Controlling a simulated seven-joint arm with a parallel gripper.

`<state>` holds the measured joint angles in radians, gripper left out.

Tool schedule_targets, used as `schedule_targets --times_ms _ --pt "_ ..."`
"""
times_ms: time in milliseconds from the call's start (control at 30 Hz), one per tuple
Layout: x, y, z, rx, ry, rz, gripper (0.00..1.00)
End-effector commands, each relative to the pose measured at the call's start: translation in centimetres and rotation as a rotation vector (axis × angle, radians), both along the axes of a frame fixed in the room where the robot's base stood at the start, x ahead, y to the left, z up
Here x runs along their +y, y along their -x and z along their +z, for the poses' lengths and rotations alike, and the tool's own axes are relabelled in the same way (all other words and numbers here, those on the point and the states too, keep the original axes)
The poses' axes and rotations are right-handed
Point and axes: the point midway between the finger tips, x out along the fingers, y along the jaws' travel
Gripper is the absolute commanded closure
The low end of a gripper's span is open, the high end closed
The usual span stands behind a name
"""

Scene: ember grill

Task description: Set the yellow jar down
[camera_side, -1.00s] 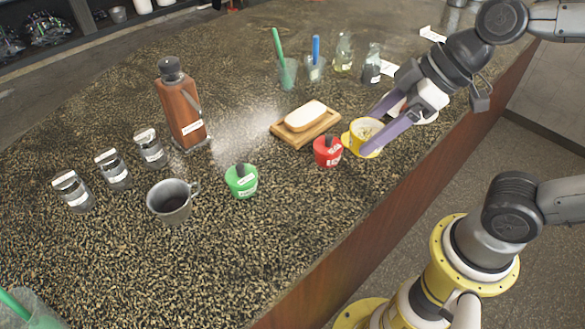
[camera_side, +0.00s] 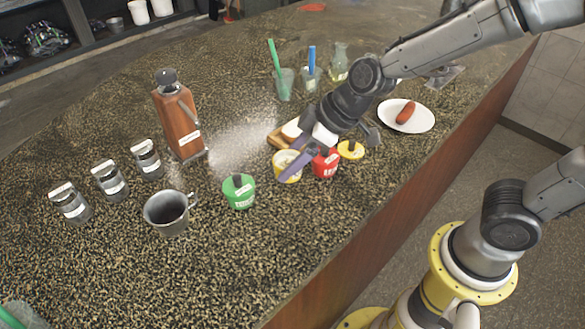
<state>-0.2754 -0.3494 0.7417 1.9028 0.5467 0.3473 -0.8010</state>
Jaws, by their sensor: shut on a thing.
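The yellow jar (camera_side: 287,167) is open-topped, with pale contents, and stands upright between the green and red jars. My gripper (camera_side: 289,165) reaches in from the upper right, its purple fingers shut on the jar. I cannot tell whether the jar's base touches the counter. A yellow lid with a dark knob (camera_side: 350,151) lies to the right of the red jar (camera_side: 325,165), apart from the yellow jar. My gripper partly covers the red jar.
The green jar (camera_side: 239,192) is to the left. A wooden board (camera_side: 280,137) with a pale block is just behind. A white plate (camera_side: 421,118) with a sausage is at the right. The speckled counter (camera_side: 260,245) is clear in front.

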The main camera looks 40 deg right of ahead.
Motion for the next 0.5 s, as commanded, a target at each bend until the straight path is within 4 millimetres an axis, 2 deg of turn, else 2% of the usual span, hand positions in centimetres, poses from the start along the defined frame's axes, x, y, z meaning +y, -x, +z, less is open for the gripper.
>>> schedule_targets --times_ms 100,200,500 --pt "0.0 0.0 -1.8 0.002 0.0 -0.002 1.0" --pt "0.0 0.0 -2.6 0.0 0.0 -0.001 1.0" --pt "0.0 0.0 -3.0 -0.001 0.0 -0.001 1.0"
